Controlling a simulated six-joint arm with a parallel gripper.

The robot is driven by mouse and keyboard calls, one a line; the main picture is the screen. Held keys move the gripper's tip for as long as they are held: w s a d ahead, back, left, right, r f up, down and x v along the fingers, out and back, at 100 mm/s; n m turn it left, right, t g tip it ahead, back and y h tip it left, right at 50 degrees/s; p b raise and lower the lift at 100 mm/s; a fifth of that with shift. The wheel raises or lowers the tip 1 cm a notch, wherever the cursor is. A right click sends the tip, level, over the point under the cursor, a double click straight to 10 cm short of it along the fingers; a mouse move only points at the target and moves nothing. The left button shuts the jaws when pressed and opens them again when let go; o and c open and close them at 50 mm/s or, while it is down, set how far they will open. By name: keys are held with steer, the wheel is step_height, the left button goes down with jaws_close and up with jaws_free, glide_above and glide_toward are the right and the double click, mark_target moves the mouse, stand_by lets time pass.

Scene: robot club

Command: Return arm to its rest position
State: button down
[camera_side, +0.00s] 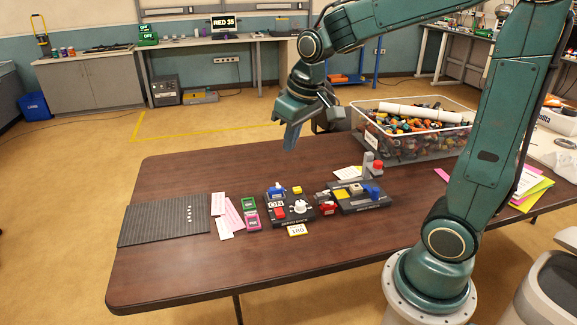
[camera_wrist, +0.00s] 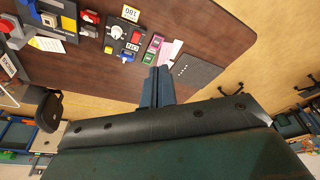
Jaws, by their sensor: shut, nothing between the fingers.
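My gripper (camera_side: 291,136) hangs over the far edge of the brown table (camera_side: 170,262), above the small black boxes, with its fingers pointing down. It is shut and holds nothing. In the wrist view my gripper (camera_wrist: 157,72) shows as two blue-grey fingers pressed together, with the table beyond them. My teal arm is raised and bent above the right part of the table. The fingers touch nothing on the table.
A clear bin of mixed parts (camera_side: 410,145) stands right of my gripper. Black boxes with switches (camera_side: 290,215) and (camera_side: 358,204), pink cards (camera_side: 230,217) and a ribbed dark mat (camera_side: 165,232) lie on the table. The table's front left is clear.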

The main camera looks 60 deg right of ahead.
steer(key=s+a+r+t, duration=0.1)
steer(key=s+a, duration=0.1)
steer(key=s, duration=0.6)
steer(key=s+a+r+n+t, duration=0.1)
steer(key=s+a+r, duration=0.1)
steer(key=s, duration=0.5)
steer(key=shift+s+a+r+y, duration=0.25)
steer(key=shift+s+a+y, duration=0.1)
steer(key=shift+a, duration=0.5)
